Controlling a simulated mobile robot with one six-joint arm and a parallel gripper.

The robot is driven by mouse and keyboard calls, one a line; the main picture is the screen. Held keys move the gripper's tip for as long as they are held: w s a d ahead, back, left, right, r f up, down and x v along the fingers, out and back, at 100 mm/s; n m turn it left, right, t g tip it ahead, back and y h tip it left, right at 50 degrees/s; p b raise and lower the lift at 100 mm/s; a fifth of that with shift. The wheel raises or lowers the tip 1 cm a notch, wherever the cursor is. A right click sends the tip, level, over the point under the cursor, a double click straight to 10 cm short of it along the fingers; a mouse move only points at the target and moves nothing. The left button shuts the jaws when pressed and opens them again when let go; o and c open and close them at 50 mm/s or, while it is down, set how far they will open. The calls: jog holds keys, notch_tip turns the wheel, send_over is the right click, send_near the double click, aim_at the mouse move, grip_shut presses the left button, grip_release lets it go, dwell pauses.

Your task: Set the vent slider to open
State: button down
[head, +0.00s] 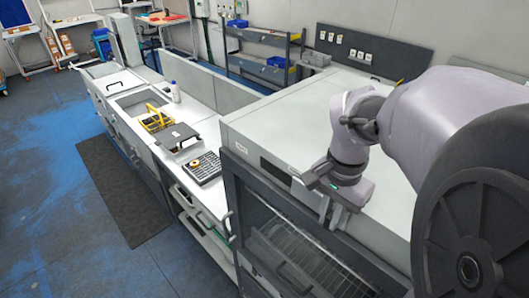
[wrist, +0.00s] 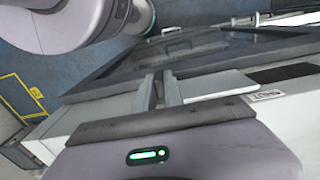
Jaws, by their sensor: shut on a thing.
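My gripper (head: 335,212) is at the upper front edge of the large grey oven-like cabinet (head: 300,115) in the head view. In the wrist view its two fingers (wrist: 161,88) stand close together with a narrow gap, shut on a small part that they mostly hide, which I take to be the vent slider. A pale flat plate (wrist: 215,85) lies just right of the fingers. A white label reading "SHUT" (wrist: 266,95) is farther right on the cabinet front. An "open" marking cannot be made out.
The cabinet's glass door (head: 290,245) with a dark frame is below my gripper, with wire racks behind it. The blue floor (head: 50,200) is open.

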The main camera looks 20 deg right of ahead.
aim_at(344, 225)
jog(key=s, duration=0.1)
jog(key=s+d, duration=0.1)
jog(key=shift+s, duration=0.3)
jog(key=shift+a, duration=0.1)
jog(key=c, duration=1.7)
grip_release()
jog(key=shift+o, duration=1.3)
jog(key=shift+s, duration=0.2)
jog(key=shift+w, duration=0.1)
